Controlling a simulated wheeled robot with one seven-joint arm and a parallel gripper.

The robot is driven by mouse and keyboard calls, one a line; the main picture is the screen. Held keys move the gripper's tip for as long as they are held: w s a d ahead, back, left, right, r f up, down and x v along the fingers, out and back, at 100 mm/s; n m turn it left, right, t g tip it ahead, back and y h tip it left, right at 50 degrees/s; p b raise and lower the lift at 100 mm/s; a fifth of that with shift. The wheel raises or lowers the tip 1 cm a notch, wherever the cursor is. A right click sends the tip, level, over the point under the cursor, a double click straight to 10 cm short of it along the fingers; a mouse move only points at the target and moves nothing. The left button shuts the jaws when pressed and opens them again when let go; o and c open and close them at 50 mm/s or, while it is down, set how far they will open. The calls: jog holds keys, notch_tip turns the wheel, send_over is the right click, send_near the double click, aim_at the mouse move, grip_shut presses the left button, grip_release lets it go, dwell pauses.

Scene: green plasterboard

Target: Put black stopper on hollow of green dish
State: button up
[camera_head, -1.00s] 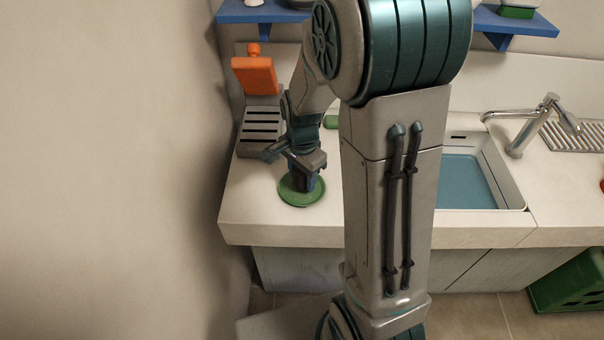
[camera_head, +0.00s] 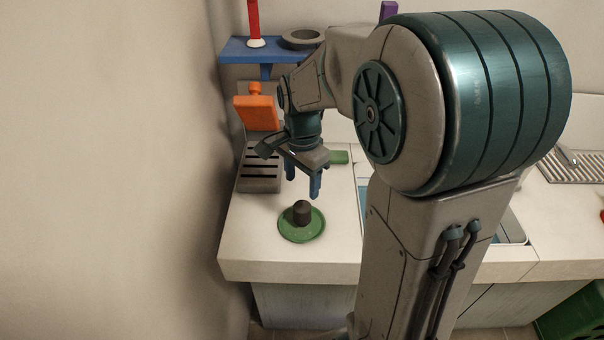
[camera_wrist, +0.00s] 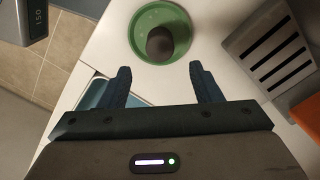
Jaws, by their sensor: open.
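The black stopper (camera_head: 302,211) stands upright on the green dish (camera_head: 288,232), near its middle. The dish lies on the white counter. In the wrist view the stopper (camera_wrist: 160,42) also shows inside the round rim of the dish (camera_wrist: 139,32). My gripper (camera_head: 302,192) is open and empty, with its blue fingers pointing down above and behind the dish. In the wrist view my fingers (camera_wrist: 158,68) are spread apart, with the stopper beyond their tips. The dish's hollow is hidden under the stopper.
A grey slotted block (camera_head: 259,168) and an orange object (camera_head: 257,112) stand behind the dish at the left. A green item (camera_head: 339,157) lies at the back. A blue shelf (camera_head: 262,48) hangs above. The counter's front left is clear.

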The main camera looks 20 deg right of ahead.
jog(key=s+r+n+t, duration=0.3)
jog(key=s+n, duration=0.9)
jog(key=s, duration=0.2)
jog(key=shift+r+n, duration=0.3)
jog(key=shift+r, duration=0.05)
jog(key=shift+s, duration=0.1)
